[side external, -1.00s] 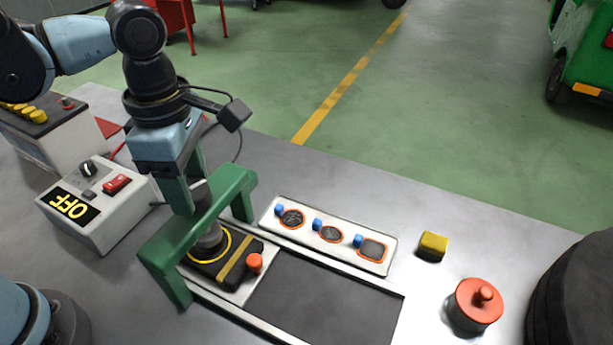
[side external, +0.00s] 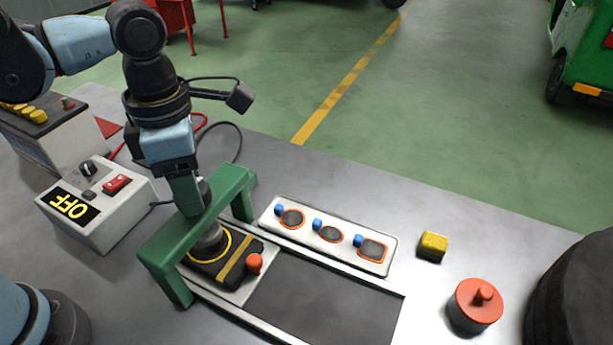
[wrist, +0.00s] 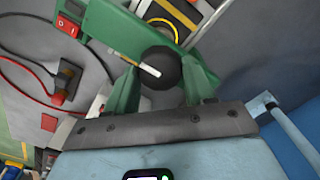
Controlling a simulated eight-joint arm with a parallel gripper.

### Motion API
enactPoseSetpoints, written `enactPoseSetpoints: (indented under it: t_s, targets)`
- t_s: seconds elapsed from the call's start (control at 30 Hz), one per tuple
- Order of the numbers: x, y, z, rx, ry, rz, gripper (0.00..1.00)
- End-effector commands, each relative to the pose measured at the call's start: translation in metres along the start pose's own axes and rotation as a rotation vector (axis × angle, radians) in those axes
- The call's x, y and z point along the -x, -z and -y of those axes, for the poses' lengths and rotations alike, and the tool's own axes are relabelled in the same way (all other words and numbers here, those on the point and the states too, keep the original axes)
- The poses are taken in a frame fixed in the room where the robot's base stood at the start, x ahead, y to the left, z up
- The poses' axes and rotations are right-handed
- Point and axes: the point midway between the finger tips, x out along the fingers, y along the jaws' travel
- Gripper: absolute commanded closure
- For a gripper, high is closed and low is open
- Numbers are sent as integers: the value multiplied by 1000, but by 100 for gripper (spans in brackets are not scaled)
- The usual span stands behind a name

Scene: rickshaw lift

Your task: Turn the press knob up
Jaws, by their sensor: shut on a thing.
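The press is a green frame (side external: 165,245) standing over a black plate with a yellow ring (side external: 228,240). The press knob is dark and round with a white mark in the wrist view (wrist: 165,65). It sits on top of the press, and in the side view my fingers hide part of it. My gripper (side external: 186,208) points down at the top of the frame. In the wrist view its two green fingers (wrist: 161,78) stand on either side of the knob, shut on it. The white mark points down and right in that view.
A control box (side external: 100,205) reading OFF, with a dial and red switch, stands left of the press. A white tray (side external: 345,260) with several blue-knobbed pieces lies to the right. A yellow block (side external: 432,246) and a red-lidded container (side external: 478,305) stand further right.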

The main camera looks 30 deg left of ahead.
Motion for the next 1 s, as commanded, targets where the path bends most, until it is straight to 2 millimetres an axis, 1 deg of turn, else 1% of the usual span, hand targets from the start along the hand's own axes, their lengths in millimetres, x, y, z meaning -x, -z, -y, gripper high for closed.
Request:
enactPoseSetpoints:
  t_s: [0.17, 0.2, 0.33, 0.37, 0.63, 0.77, 0.87, 1.0]
  targets:
    - [-1, 0, 1, 1, 3, 3, 77]
    - [-1, 0, 1, 1, 3, 3, 44]
    - [-1, 0, 1, 0, 2, 2, 24]
    - [0, 0, 0, 0, 2, 2, 21]
    - [0, 0, 0, 0, 1, 1, 21]
    - [6, 0, 0, 0, 1, 1, 21]
    - [16, 0, 0, 0, 1, 1, 21]
    - [37, 0, 0, 0, 1, 1, 21]
